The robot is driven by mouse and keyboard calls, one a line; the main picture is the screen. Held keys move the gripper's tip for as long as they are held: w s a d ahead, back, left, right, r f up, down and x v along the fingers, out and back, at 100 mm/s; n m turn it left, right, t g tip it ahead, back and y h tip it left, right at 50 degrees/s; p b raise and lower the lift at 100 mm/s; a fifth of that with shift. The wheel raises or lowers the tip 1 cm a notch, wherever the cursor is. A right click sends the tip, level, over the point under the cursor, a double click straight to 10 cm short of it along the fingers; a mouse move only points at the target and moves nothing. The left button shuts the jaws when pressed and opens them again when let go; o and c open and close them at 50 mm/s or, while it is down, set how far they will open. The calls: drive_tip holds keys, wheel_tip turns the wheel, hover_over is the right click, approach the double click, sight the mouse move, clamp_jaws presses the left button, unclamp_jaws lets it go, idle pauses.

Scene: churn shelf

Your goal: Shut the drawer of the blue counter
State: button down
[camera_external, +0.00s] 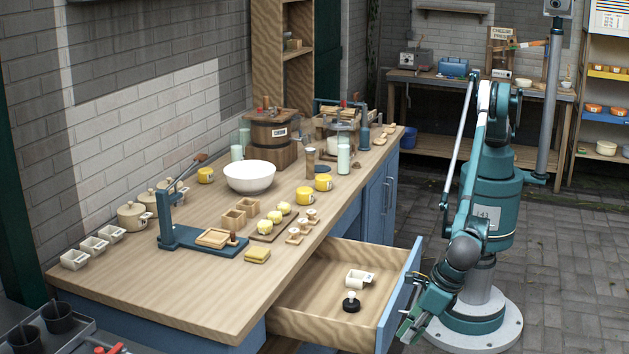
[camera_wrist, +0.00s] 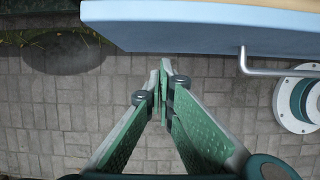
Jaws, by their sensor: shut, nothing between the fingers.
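The blue counter (camera_external: 135,312) has a wooden top and stands along the brick wall. Its drawer (camera_external: 312,325) is pulled out to the right, with a pale wood inside and a blue front (camera_external: 398,305). A small white cup (camera_external: 360,277) and a black round item with a white top (camera_external: 351,303) lie inside. My gripper (camera_external: 408,331) is low, just outside the drawer front. In the wrist view my gripper (camera_wrist: 163,72) is shut and empty, its fingertips below the blue drawer front (camera_wrist: 180,28). A metal handle (camera_wrist: 280,71) shows to the right. I cannot tell whether the fingers touch the front.
The counter top carries a white bowl (camera_external: 249,177), a wooden churn (camera_external: 272,132), yellow mugs (camera_external: 323,182) and a blue press (camera_external: 205,240). A workbench (camera_external: 440,82) stands at the back. The paved floor (camera_external: 565,255) on the right is clear.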

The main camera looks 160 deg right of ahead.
sight(288, 309)
drive_tip(key=shift+d, duration=0.95)
drive_tip(key=d+p, duration=0.1)
drive_tip(key=d, duration=3.2)
drive_tip(key=shift+d, duration=0.4)
drive_tip(key=shift+a, duration=0.7)
drive_tip(key=a, duration=0.3)
drive_tip(key=shift+w+a+r, duration=0.1)
drive_tip(key=shift+a, duration=0.3)
drive_tip(key=p+v, duration=0.2)
drive_tip(key=v, duration=0.7)
drive_tip(key=shift+r, duration=0.4)
drive_tip(key=shift+a, duration=0.15)
